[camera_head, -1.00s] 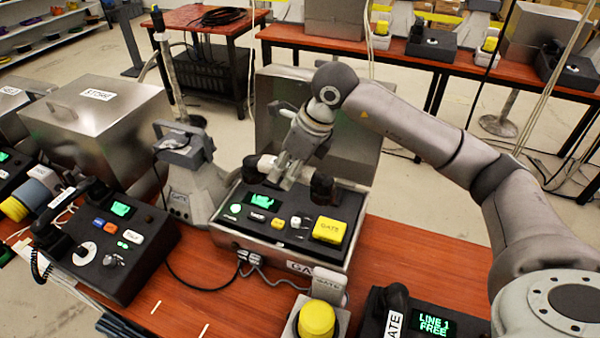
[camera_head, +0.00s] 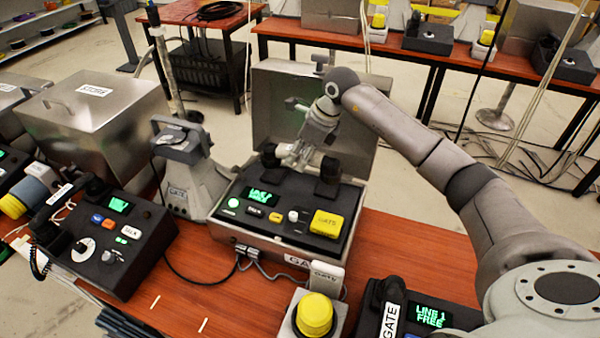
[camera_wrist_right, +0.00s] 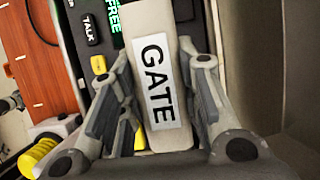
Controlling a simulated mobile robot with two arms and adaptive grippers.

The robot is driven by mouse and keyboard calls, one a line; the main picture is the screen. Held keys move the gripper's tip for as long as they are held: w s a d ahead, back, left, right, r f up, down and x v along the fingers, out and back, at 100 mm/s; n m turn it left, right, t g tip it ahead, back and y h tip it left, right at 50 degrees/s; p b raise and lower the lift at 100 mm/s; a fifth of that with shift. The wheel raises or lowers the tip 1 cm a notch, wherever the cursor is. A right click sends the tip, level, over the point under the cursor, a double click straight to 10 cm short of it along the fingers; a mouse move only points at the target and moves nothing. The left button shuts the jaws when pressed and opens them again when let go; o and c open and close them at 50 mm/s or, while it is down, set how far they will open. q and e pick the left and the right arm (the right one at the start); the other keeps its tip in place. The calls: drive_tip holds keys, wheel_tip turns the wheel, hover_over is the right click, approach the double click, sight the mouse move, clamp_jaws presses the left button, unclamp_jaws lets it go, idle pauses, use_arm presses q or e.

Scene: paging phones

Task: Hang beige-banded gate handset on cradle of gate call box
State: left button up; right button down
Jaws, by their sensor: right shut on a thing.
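The gate call box (camera_head: 270,238) stands mid-table with its grey lid open behind it, its LINE screen lit green. My right gripper (camera_head: 298,156) is shut on the handset (camera_head: 329,172), above the rear of the call box panel. The handset's two dark ends stick out on either side of my fingers. In the right wrist view, its beige band (camera_wrist_right: 137,30) with a GATE label runs between the fingers of my right gripper (camera_wrist_right: 153,55). The cradle is mostly hidden by the handset and gripper; I cannot tell whether they touch. My left gripper is not in view.
A grey GATE stand (camera_head: 187,185) and a STORE box (camera_head: 95,125) stand to the left. A black phone unit (camera_head: 115,250) is at front left. A yellow button (camera_head: 315,315) and another GATE phone (camera_head: 430,318) are at the front. Bare red tabletop shows at right.

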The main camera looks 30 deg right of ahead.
drive_tip(key=w+f+b, duration=0.1)
drive_tip(key=f, duration=0.1)
drive_tip(key=w+d+f+b, duration=0.1)
drive_tip(key=shift+w+d+f, duration=0.15)
drive_tip(key=shift+w+f, duration=0.2)
drive_tip(key=shift+w, duration=0.05)
wheel_tip(320, 180, down, 3)
drive_tip(key=shift+b, duration=1.1)
drive_tip(key=shift+r, duration=0.1)
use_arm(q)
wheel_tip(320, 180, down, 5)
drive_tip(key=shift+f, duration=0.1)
use_arm(e)
drive_tip(key=c, duration=1.1)
unclamp_jaws()
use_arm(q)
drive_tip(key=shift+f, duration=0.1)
use_arm(e)
drive_tip(key=shift+o, duration=0.2)
